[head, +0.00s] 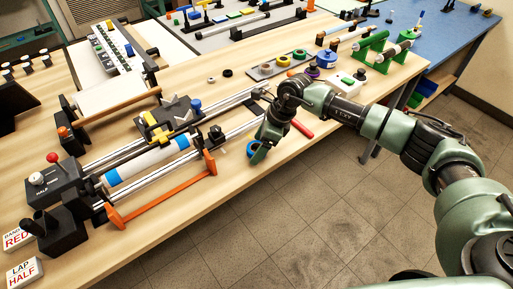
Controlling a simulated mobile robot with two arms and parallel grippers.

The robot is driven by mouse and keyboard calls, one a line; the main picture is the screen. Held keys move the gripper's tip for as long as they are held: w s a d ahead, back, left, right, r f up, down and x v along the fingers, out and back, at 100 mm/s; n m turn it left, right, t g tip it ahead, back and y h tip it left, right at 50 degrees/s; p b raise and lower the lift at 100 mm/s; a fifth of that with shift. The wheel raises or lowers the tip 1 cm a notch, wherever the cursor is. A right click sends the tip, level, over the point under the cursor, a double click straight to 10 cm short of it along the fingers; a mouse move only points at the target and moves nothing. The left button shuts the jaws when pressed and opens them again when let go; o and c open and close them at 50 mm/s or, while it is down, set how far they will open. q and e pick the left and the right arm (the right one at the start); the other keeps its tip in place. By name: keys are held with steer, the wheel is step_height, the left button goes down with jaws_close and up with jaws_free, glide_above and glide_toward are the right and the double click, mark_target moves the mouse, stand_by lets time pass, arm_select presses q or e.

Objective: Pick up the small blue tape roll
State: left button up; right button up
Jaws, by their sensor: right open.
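The small blue tape roll (251,148) lies on the wooden table near its front edge. My right gripper (259,153) is at the roll, pointing down, and hides part of it. This gripper is open; I cannot tell whether its fingers touch the roll or stand around it. My left gripper is out of view.
A winding rig with steel rails and a white tube (147,161) fills the table to the left. An orange bracket (160,195) stands in front of it. A red cylinder (302,128) lies just right of my gripper. A larger blue spool (326,58) stands farther back.

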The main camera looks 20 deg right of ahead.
steer(key=c, duration=1.5)
steer(key=shift+o, duration=0.2)
steer(key=shift+r, duration=0.15)
